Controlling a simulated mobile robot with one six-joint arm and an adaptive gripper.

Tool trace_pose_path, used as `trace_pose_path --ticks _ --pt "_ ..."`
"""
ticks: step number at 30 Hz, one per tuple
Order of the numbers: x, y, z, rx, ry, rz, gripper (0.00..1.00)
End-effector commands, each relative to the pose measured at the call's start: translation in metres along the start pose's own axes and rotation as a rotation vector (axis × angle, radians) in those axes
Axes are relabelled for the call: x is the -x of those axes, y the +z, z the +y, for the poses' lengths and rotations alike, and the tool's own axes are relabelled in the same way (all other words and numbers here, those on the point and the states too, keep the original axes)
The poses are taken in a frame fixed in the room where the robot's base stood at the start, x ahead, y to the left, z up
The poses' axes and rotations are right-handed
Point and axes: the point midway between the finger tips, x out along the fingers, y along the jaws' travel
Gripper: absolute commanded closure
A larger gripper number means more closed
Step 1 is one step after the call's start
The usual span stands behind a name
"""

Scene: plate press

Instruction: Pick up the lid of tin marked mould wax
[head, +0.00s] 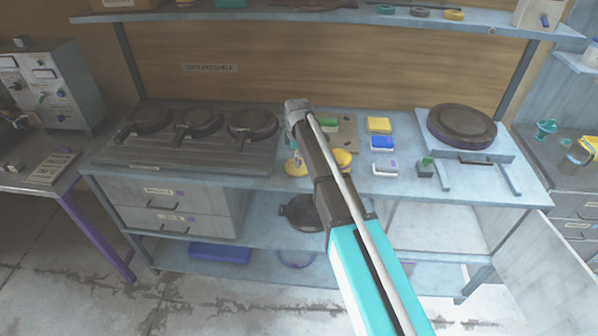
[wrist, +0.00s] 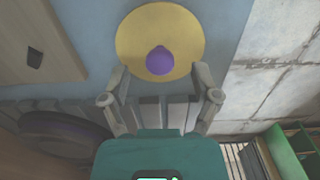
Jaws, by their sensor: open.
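In the wrist view, a round yellow lid (wrist: 135,45) with a purple knob (wrist: 158,61) on top lies on the blue-grey bench. My gripper (wrist: 160,74) is open and empty, its two fingers spread at the near rim of the lid, with the knob just beyond the line between the tips. In the head view, two yellow round pieces lie close together on the bench, a left one (head: 296,169) and a right one (head: 341,157) partly hidden by my arm. I cannot tell which is the lid in the wrist view. No mould wax marking is readable.
Three dark round plates (head: 253,124) stand on the bench to the left. A shelf (head: 300,17) runs above. The bench's front edge is close to the yellow pieces.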

Motion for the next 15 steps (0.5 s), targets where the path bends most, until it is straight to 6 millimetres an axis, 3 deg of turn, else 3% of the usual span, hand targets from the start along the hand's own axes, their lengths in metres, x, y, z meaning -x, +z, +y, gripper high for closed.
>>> trace_pose_path --ticks 6,15 --pt "-0.019 0.000 0.000 0.000 0.000 0.000 0.21" --pt "-0.022 0.000 0.000 0.000 0.000 0.000 0.21"
